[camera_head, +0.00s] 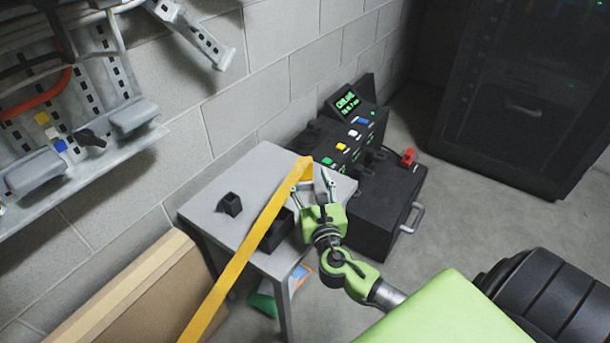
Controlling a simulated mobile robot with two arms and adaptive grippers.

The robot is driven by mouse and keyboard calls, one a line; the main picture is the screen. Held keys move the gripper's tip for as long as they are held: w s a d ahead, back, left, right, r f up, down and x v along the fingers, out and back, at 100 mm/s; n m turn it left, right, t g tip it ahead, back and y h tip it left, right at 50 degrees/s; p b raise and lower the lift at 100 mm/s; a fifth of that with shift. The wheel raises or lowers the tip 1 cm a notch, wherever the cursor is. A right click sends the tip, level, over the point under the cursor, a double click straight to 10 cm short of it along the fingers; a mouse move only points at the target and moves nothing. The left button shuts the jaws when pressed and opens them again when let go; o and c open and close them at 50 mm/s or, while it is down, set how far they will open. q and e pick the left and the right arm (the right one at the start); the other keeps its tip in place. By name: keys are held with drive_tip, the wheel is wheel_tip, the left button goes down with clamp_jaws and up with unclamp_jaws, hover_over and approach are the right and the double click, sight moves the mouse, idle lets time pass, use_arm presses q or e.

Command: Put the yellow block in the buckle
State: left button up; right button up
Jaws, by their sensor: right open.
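A long yellow strap or bar (248,250) runs from the bottom edge up across the grey table (215,188). At its far end a small yellow-orange piece (306,173) shows between the fingertips of my right gripper (310,182). I cannot tell whether this is the yellow block or the strap's own end. My right gripper is open, over the table's right part. A black open-topped holder (277,232) stands on the table, partly hidden by the strap. A smaller black holder (231,204) stands to its left. I cannot tell which one is the buckle. My left gripper is out of view.
A black console (345,128) with a green-lit display and coloured buttons stands behind the table. A black case (385,205) with a red part on top is at its right. A tool panel (75,130) hangs on the left wall. A cardboard-brown panel (140,305) leans lower left.

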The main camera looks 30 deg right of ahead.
sight(306, 167)
drive_tip(key=shift+r+b+x, duration=0.15)
drive_tip(key=shift+b+x, duration=0.05)
drive_tip(key=shift+x, duration=1.3)
drive_tip(key=shift+r+b+x, duration=0.15)
drive_tip(key=shift+x, duration=1.4)
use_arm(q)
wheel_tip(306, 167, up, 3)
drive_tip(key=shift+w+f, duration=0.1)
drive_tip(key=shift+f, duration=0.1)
use_arm(e)
drive_tip(key=c, duration=1.3)
